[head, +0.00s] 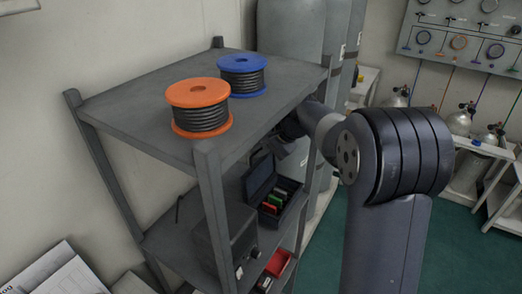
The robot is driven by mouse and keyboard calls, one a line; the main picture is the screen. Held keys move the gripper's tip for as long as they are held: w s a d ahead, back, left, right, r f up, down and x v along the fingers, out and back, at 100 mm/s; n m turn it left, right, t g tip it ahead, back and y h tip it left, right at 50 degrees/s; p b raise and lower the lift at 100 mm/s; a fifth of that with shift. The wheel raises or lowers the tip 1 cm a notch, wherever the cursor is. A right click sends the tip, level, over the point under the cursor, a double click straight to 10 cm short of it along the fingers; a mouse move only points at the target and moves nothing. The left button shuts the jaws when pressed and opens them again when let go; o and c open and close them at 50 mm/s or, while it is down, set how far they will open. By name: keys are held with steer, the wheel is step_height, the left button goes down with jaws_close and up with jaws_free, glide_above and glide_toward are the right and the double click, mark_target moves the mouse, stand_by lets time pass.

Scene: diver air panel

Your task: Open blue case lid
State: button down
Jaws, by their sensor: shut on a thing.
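The blue case (284,217), very dark navy in this light, stands on the middle shelf of the grey rack. Its lid (261,173) is raised, tilted up at the back, and the inside shows small red, green and pale items. My gripper (279,139) is partly in view, dark, just under the top shelf and above the lid. It is shut on the lid's upper edge; the fingertips are mostly hidden in shadow.
An orange cable reel (199,107) and a blue cable reel (242,76) stand on the top shelf (135,105). A dark box (226,235) sits left of the case. A red bin (279,263) is below. Rack posts and the top shelf crowd my arm.

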steer(key=shift+w+a+r, duration=0.1)
steer(key=shift+w+r, duration=0.05)
steer(key=shift+r, duration=0.25)
steer(key=c, duration=1.8)
jaws_free()
steer(key=shift+o, duration=1.2)
steer(key=shift+f, duration=0.15)
steer(key=shift+s+d+r+b, duration=0.2)
steer(key=shift+d+b, duration=0.05)
steer(key=shift+b, duration=0.1)
steer(key=s+d+b, duration=0.3)
steer(key=s+d, duration=0.4)
steer(key=d, duration=0.3)
steer(key=shift+r, duration=0.25)
steer(key=shift+d, duration=0.1)
